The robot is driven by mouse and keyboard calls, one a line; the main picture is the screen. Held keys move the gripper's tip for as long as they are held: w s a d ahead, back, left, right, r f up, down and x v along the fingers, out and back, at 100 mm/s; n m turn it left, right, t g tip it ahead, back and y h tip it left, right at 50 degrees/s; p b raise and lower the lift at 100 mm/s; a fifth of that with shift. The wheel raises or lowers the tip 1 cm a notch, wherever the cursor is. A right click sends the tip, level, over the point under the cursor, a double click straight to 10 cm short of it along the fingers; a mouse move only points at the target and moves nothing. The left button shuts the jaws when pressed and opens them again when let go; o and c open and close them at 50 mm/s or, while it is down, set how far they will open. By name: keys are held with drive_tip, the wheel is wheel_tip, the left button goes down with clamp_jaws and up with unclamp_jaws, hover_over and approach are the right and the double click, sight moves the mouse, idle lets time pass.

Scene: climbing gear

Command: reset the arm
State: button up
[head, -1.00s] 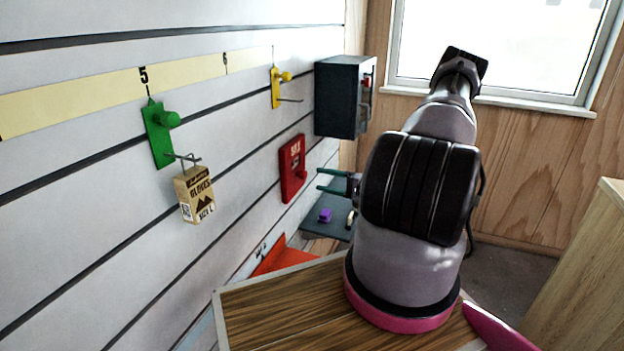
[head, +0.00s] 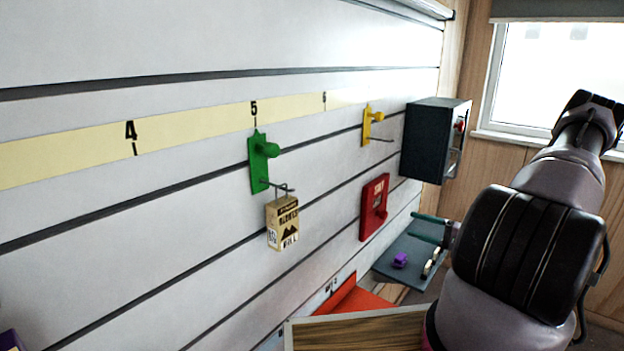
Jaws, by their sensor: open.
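My gripper (head: 430,229) shows in the head view just left of my large arm link, with its two green fingers apart and pointing left. Nothing is between the fingers. It appears in front of or above a dark grey shelf (head: 392,262), near the red box on the wall; the exact distance cannot be told. The rest of my arm rises at the right side of the view.
A purple piece (head: 400,260) lies on the shelf. An orange shelf (head: 352,299) is lower.

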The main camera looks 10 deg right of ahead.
drive_tip(key=s+a+r+n+g+h, duration=0.25)
drive_tip(key=a+r+g, duration=0.4)
drive_tip(key=r, duration=0.55)
drive_tip(key=s+a+r+n+g+h, duration=0.1)
drive_tip(key=s+a+r+n+g, duration=0.3)
drive_tip(key=a+r, duration=0.5)
drive_tip(key=s+a+r+m+t+h, duration=0.2)
drive_tip(key=s+r+t+h, duration=0.3)
drive_tip(key=s+r, duration=1.1)
wheel_tip(320, 180, up, 4)
drive_tip(key=shift+s+r+h, duration=0.2)
drive_tip(key=shift+s+h, duration=0.2)
drive_tip(key=shift+h, duration=0.85)
